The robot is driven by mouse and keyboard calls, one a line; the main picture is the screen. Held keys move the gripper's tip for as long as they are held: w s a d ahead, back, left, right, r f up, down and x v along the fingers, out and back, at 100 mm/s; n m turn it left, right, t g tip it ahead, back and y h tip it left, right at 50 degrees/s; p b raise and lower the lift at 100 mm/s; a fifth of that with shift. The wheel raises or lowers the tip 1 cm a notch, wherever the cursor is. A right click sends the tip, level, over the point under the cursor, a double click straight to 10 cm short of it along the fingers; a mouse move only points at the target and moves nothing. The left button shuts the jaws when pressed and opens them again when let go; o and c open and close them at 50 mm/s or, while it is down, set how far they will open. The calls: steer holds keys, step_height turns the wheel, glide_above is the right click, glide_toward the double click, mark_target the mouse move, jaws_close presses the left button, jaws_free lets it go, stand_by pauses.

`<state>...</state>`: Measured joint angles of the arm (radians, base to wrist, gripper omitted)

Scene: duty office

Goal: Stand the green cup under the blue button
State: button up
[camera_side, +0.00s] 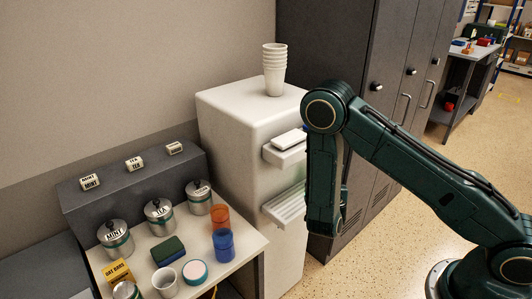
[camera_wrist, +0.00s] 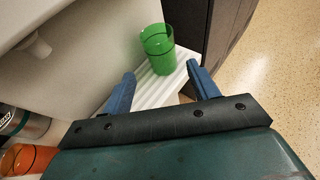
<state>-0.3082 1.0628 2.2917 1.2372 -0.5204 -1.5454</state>
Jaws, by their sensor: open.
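The green cup (camera_wrist: 158,48) stands upright on the white ribbed drip tray (camera_wrist: 150,100) of the dispenser in the wrist view. It is at the tray's far end, near the dark locker. My gripper (camera_wrist: 160,80) is open, its two blue fingers pointing at the cup from either side, just short of it. In the side view my arm hides the cup; the drip tray (camera_side: 285,207) shows partly. A small blue patch (camera_side: 304,127) beside my arm at the upper ledge may be the blue button, mostly hidden. I cannot tell whether the cup is under it.
The white dispenser (camera_side: 240,125) carries stacked cups (camera_side: 274,70). A white spout (camera_wrist: 38,46) shows in the wrist view. Left of it, the table (camera_side: 250,245) holds canisters (camera_side: 159,217), an orange cup (camera_side: 220,216) and a blue cup (camera_side: 224,245). Dark lockers (camera_side: 345,60) stand behind.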

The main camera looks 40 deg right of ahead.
steer(key=shift+r, duration=0.1)
stand_by(0.6)
steer(key=s+r+m+g+y, duration=0.15)
steer(key=s+r+m, duration=0.25)
steer(key=r+m, duration=0.45)
steer(key=s+r+m+g+y, duration=0.1)
steer(key=s+r+m+g, duration=0.25)
steer(key=r+m, duration=0.5)
steer(key=s+a+r+m+y, duration=0.3)
steer(key=s+a+r+m, duration=0.1)
steer(key=s, duration=0.5)
steer(key=s+a+r+m+t+y, duration=0.1)
steer(key=s+a+r+m+y, duration=0.3)
steer(key=s, duration=0.5)
step_height(320, 180, up, 3)
steer(key=shift+s+a+f+m, duration=0.1)
steer(key=shift+s+a+m, duration=0.25)
steer(key=shift+a+m, duration=0.5)
